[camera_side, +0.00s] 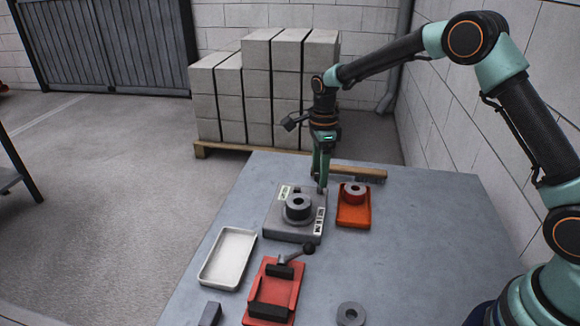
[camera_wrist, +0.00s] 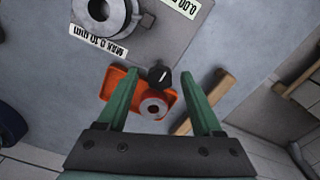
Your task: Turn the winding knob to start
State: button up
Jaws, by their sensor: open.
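The grey device (camera_side: 283,229) stands on the table with white labels and a dark ring-shaped part (camera_side: 298,206) on its top. It also shows at the top of the wrist view (camera_wrist: 168,45). The winding knob (camera_wrist: 159,74) is small and black with a white mark, at the device's edge. My gripper (camera_wrist: 160,76) is open, and its green fingers appear on either side of the knob, with gaps to it. In the side view my gripper (camera_side: 320,183) points down over the device's back right corner. Its fingers largely hide the knob there.
An orange tray (camera_side: 353,217) holding a red and grey ring sits close to the device's right. A white tray (camera_side: 228,259), a red clamp fixture (camera_side: 278,285) with a black lever and a grey ring (camera_side: 351,314) lie nearer. A wooden bar (camera_side: 358,172) lies behind.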

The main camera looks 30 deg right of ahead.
grip_shut()
